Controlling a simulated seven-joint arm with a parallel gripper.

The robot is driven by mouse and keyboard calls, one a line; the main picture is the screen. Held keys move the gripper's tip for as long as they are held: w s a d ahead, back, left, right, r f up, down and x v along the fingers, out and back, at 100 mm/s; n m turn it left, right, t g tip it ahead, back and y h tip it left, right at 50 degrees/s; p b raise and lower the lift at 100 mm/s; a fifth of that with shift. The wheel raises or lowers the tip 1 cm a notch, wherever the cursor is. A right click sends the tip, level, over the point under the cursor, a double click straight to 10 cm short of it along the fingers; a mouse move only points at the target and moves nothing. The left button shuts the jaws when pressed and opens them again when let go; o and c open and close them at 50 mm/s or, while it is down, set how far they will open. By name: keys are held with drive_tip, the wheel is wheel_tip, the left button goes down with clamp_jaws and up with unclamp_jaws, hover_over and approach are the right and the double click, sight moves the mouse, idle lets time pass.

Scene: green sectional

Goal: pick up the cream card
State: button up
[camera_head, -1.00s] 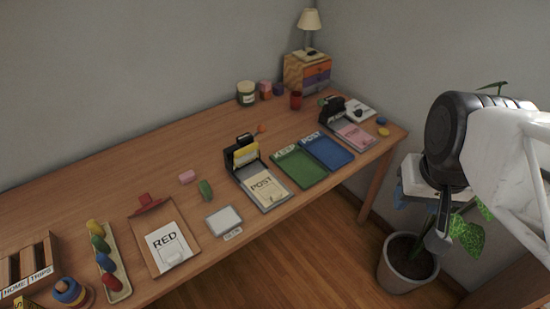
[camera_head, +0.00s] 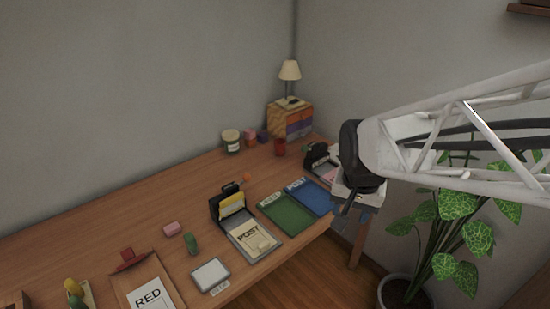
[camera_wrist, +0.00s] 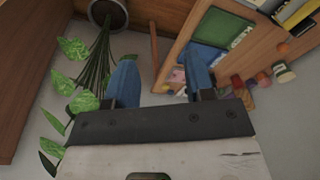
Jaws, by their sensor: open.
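I cannot make the card out for sure in the wrist view. My gripper (camera_head: 347,204) is at the right end of the desk, well to the right of the card and apart from it. In the wrist view my gripper (camera_wrist: 161,80) shows two blue fingers spread apart with nothing between them. My arm hides part of the desk's right end.
A green tray (camera_head: 288,214) and a blue tray (camera_head: 310,196) lie right of the card. A leafy plant (camera_head: 450,250) stands right of the desk.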

drive_tip(key=w+a+f+m+g, duration=0.1)
drive_tip(key=w+a+f+m, duration=0.2)
drive_tip(key=w+a+f, duration=0.75)
drive_tip(key=m, duration=0.3)
hover_over(267, 242)
drive_tip(key=shift+g, duration=0.4)
drive_tip(key=f, duration=1.1)
drive_tip(key=shift+w+a+f, duration=0.2)
drive_tip(key=shift+w+f, duration=0.05)
drive_tip(key=shift+f, duration=0.1)
drive_tip(key=shift+f, duration=1.3)
drive_tip(key=shift+f, duration=0.1)
drive_tip(key=shift+s+d+f, duration=0.1)
drive_tip(key=shift+s+f, duration=0.05)
drive_tip(key=shift+f, duration=0.65)
drive_tip(key=shift+s+d+f, duration=0.1)
drive_tip(key=shift+f, duration=1.6)
